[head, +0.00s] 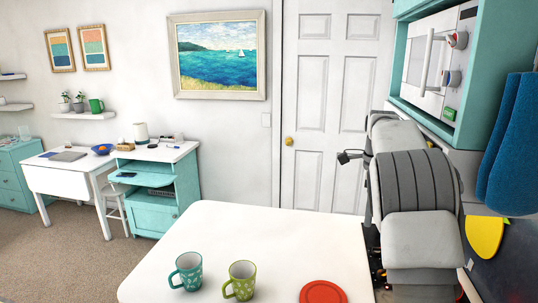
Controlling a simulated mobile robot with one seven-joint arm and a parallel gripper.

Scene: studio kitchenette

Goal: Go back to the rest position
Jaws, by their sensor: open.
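My arm (410,190) shows at the right side of the head view as thick grey and white links, close to the camera. It stands at the right end of the white table (225,230), in front of the door's right edge. On the table stand a teal patterned mug (188,272) and a green patterned mug (241,281). A red round disc (322,292) lies to their right. The arm hides what is behind it.
A teal cabinet with a microwave (440,60) and hanging blue cloths (510,140) is at the right, near my arm. A white door (335,100) is behind the table. A white side table (62,180) and teal cabinet (155,205) stand at the left. Carpet there is clear.

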